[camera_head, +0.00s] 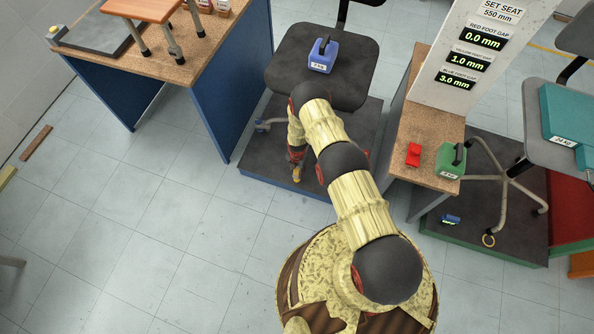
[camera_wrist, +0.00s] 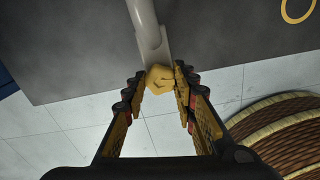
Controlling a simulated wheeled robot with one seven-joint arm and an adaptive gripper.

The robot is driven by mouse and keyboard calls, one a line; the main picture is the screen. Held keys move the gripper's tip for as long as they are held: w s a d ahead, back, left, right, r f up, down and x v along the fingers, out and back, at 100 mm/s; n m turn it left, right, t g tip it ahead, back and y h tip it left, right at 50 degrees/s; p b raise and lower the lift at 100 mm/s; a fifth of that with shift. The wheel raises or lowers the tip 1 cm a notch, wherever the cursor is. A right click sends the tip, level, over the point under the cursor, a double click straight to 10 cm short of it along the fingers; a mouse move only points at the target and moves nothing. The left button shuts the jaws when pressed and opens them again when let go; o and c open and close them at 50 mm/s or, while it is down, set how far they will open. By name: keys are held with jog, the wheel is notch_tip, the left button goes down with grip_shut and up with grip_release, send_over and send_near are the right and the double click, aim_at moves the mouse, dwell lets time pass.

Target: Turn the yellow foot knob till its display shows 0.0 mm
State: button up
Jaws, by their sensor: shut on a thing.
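The yellow foot knob (camera_wrist: 159,77) sits at the end of a grey chair leg (camera_wrist: 146,25) in the wrist view. My gripper (camera_wrist: 161,82) is shut on the knob, with one finger on each side. The sign board (camera_head: 482,40) at the upper right carries the displays. The yellow foot display (camera_head: 467,61) reads 1.0 mm. The red foot display (camera_head: 481,39) reads 0.0 mm and the blue one (camera_head: 455,80) reads 3.0 mm.
The chair seat (camera_head: 300,72) above the dark platform (camera_head: 260,158) bears a blue weight (camera_head: 322,57). A wooden bench (camera_head: 416,127) on the right holds a red object (camera_head: 413,154) and a green weight (camera_head: 450,161). The tiled floor at left is mostly clear.

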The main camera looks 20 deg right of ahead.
jog(key=shift+c, duration=1.4)
jog(key=shift+m, duration=0.4)
jog(key=m, duration=1.3)
jog(key=shift+m, duration=1.9)
jog(key=o, duration=1.2)
jog(key=shift+c, duration=0.2)
